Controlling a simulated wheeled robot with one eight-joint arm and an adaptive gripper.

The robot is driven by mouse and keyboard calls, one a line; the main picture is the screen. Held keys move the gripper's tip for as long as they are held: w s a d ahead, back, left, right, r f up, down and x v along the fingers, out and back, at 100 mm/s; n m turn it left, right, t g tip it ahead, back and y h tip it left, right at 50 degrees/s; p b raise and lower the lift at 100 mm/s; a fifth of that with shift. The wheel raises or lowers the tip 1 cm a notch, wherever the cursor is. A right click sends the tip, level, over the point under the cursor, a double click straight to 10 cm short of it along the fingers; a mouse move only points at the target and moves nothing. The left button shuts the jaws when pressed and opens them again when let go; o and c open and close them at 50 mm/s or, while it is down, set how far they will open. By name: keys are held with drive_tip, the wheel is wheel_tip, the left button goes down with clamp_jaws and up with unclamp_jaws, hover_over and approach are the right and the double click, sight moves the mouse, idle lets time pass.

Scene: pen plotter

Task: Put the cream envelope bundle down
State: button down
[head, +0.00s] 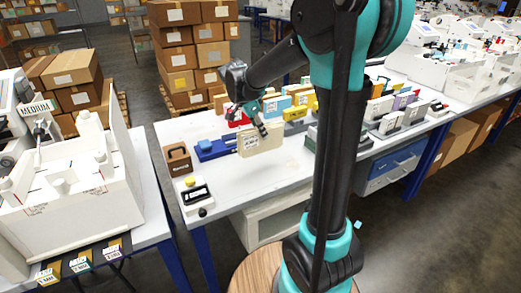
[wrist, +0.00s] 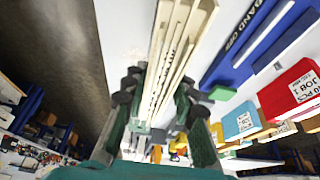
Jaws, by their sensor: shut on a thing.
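The cream envelope bundle (head: 262,141) has a printed label on its face and stands on edge, roughly upright. My gripper (head: 252,116) is above it and shut on its upper part. In the wrist view my gripper (wrist: 154,98) has one finger on each side of the cream bundle (wrist: 176,45), which appears as several cream layers edge-on.
A blue holder marked "BAND OFF" (wrist: 262,38) lies beside the bundle, to its left in the head view (head: 213,149). A red bundle (wrist: 290,92) and other coloured bundles stand behind. A brown box (head: 177,158) and a small black-and-white device (head: 196,194) are at the left.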

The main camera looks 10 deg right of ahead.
sight(252, 131)
drive_tip(key=shift+f, duration=4)
drive_tip(key=shift+f, duration=0.1)
drive_tip(key=c, duration=1.2)
unclamp_jaws()
drive_tip(key=v, duration=1.2)
drive_tip(key=shift+d, duration=0.15)
drive_tip(key=s+d+f+n+t+y, duration=0.1)
drive_tip(key=s+d+f+n+y, duration=0.1)
drive_tip(key=s+d+f+n, duration=0.2)
drive_tip(key=s+d+f+n+t+y, duration=0.1)
drive_tip(key=s+d+f+n, duration=0.3)
drive_tip(key=s+f+n, duration=0.6)
drive_tip(key=s+f+y, duration=0.1)
drive_tip(key=s, duration=0.5)
drive_tip(key=shift+s+f+t, duration=0.2)
drive_tip(key=shift+s+t, duration=0.1)
drive_tip(key=shift+t, duration=0.1)
drive_tip(key=shift+d, duration=0.15)
